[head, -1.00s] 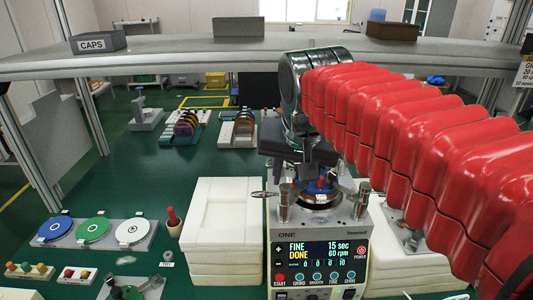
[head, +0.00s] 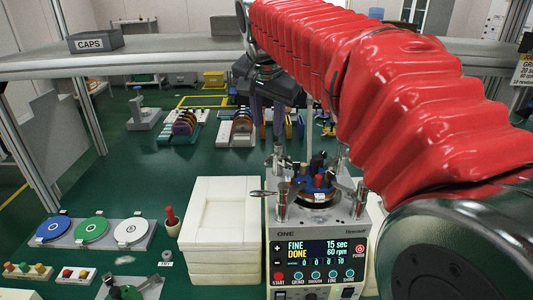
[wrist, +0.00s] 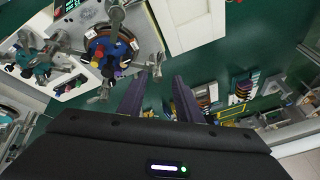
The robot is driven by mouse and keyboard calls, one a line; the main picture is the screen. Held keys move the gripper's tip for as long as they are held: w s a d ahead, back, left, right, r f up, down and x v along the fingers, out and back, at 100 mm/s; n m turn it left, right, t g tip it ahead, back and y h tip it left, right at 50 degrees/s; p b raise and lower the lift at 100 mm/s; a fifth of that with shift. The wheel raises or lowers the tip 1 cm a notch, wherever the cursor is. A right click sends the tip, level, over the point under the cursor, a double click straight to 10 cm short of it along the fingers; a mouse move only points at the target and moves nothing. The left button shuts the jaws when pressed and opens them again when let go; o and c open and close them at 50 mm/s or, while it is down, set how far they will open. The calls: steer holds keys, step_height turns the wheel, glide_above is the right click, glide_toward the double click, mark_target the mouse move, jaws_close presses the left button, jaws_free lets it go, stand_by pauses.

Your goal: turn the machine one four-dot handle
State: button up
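Machine one (head: 318,235) stands at the front centre, its screen reading FINE, DONE, 15 sec and 60 rpm. On its top sits a round blue fixture (head: 316,185) with several upright handles, some orange-red and some dark. The fixture also shows in the wrist view (wrist: 108,50), at the upper left. The dot marks are too small to read, so I cannot tell which handle has four dots. My gripper (head: 267,122) is above and beyond the fixture, apart from it. In the wrist view my gripper (wrist: 160,80) has its two purple fingers well apart, with nothing between them.
Silver clamp posts (head: 281,203) stand around the fixture. White stacked blocks (head: 222,240) are left of the machine. A plate rack (head: 97,233) with blue, green and white discs lies further left. A shelf (head: 180,57) with a CAPS box (head: 95,40) crosses the back.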

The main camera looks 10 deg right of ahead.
mark_target(269, 157)
steer(key=shift+f, duration=0.15)
steer(key=x, duration=1.3)
steer(key=shift+w+f, duration=0.15)
steer(key=shift+f, duration=0.1)
steer(key=shift+c, duration=0.4)
jaws_close()
steer(key=shift+a, duration=0.15)
